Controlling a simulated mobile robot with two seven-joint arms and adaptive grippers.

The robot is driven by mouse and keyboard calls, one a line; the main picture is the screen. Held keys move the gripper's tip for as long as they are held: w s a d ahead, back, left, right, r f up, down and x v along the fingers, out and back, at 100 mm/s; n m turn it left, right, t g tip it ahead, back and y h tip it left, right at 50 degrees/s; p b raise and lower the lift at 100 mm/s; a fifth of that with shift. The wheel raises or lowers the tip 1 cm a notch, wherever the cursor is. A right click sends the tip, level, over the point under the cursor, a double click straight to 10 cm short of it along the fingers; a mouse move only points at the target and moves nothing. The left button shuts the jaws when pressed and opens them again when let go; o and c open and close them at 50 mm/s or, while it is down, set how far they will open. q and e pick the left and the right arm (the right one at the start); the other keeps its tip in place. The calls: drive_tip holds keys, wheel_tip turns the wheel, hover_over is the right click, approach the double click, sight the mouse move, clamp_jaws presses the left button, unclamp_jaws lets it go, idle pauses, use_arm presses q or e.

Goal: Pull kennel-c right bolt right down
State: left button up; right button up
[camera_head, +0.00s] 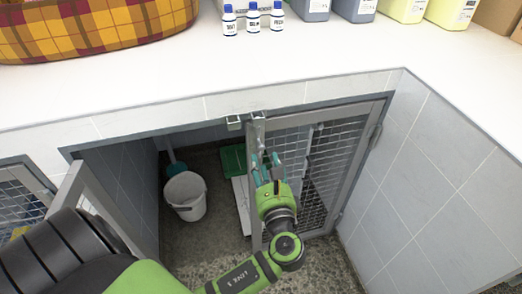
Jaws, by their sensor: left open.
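The right mesh door (326,150) of the kennel stands in its opening below the counter. At the top of its left upright is a metal fitting (257,124), which looks like the bolt. My left gripper (267,162) is open, just below this fitting and in front of the upright, fingers pointing up. I cannot tell whether a finger touches the door. The gripper hides part of the upright and the lower end of the fitting. My right gripper is not in view.
A small bracket (234,123) sits under the counter edge. The left door (88,200) stands swung outward. Inside are a white bucket (186,197) and a green dustpan-like item (233,159). Bottles (253,18) and a plaid basket (90,28) stand on the counter (160,90).

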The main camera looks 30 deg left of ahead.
sight(262, 149)
use_arm(q)
drive_tip(key=x, duration=0.5)
drive_tip(key=shift+w+a+p, duration=0.1)
drive_tip(key=shift+w+p, duration=0.1)
drive_tip(key=shift+p, duration=0.1)
drive_tip(key=shift+w+a, duration=0.45)
drive_tip(key=shift+w, duration=0.05)
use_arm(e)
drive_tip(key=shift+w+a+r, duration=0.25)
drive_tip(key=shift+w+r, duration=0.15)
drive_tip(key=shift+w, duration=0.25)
